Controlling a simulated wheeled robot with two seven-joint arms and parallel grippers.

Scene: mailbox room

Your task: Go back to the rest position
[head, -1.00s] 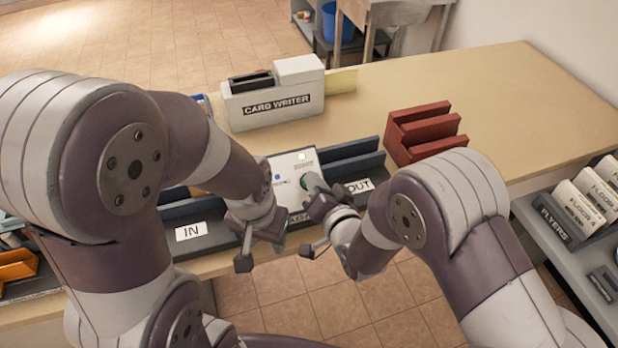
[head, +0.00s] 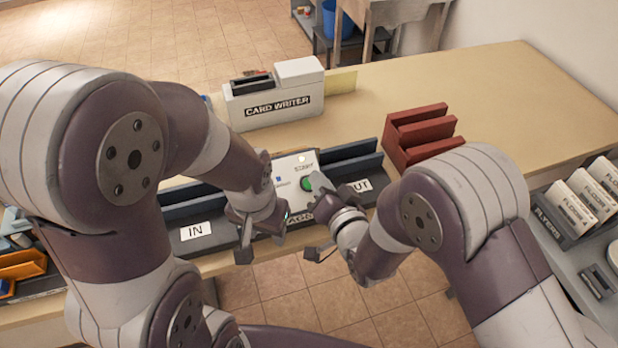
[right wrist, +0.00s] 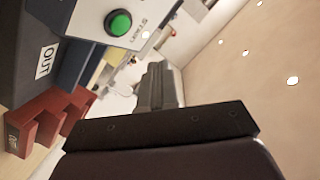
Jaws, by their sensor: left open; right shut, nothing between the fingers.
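My left gripper (head: 262,236) is open and empty, low at the front edge of the counter by the IN slot. My right gripper (head: 322,196) is shut and empty, beside the green round button (head: 307,184) of the white start panel (head: 290,165). A small gap seems to separate them. In the right wrist view my shut fingers (right wrist: 158,88) point away from the green button (right wrist: 118,22), which stands clear at the upper left. Both arms reach forward over the counter's front, with elbows high at left and right.
The IN tray (head: 185,236) and the OUT tray (head: 352,165) flank the panel. A card writer (head: 276,100) stands behind, a red rack (head: 418,136) to the right. A shelf with flyers and folders (head: 585,200) is at far right. The counter's right rear (head: 500,100) is clear.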

